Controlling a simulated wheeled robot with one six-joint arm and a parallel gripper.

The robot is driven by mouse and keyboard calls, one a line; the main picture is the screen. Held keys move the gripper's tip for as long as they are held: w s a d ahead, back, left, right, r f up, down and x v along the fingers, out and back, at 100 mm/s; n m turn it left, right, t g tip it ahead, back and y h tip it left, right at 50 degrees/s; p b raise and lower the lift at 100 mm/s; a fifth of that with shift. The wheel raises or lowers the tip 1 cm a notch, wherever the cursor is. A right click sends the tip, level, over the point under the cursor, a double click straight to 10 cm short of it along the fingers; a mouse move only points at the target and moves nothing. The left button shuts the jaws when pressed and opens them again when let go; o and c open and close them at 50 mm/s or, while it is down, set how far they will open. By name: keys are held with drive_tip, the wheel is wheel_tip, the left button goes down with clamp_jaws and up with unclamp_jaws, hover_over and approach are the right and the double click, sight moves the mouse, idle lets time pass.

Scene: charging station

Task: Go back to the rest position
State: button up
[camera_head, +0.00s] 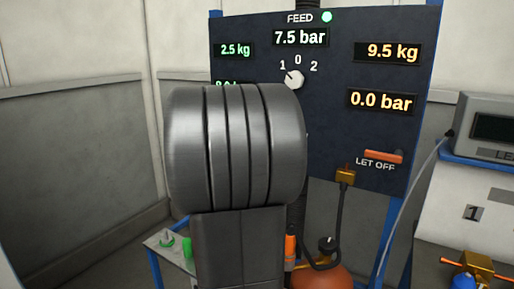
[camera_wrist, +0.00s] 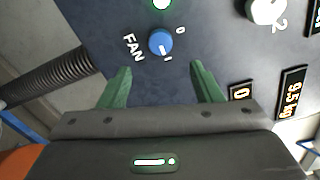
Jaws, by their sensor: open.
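My gripper (camera_wrist: 160,68) is open and empty, its two green fingers apart in front of a dark control panel (camera_wrist: 100,20). Between and beyond the fingertips is a blue FAN knob (camera_wrist: 161,42), its white mark toward the 1. I cannot tell whether the fingers touch anything, but a gap to the knob seems to show. In the head view my grey arm covers the panel's lower left, and my gripper is hidden behind it. The panel (camera_head: 345,60) also shows there, with a white FEED knob (camera_head: 293,79) turned toward 1.
The panel reads 7.5 bar, 2.5 kg, 9.5 kg and 0.0 bar. An orange LET OFF lever (camera_head: 384,156) sits above a brass fitting (camera_head: 345,176) with a dark hose. An orange tank (camera_head: 322,279) stands below. A ribbed hose (camera_wrist: 50,80) runs left of my gripper. A grey instrument (camera_head: 485,125) stands right.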

drive_tip(key=p+x, duration=0.1)
drive_tip(key=x, duration=1.1)
drive_tip(key=shift+w+d, duration=0.15)
drive_tip(key=shift+w, duration=0.1)
drive_tip(key=shift+s, duration=0.1)
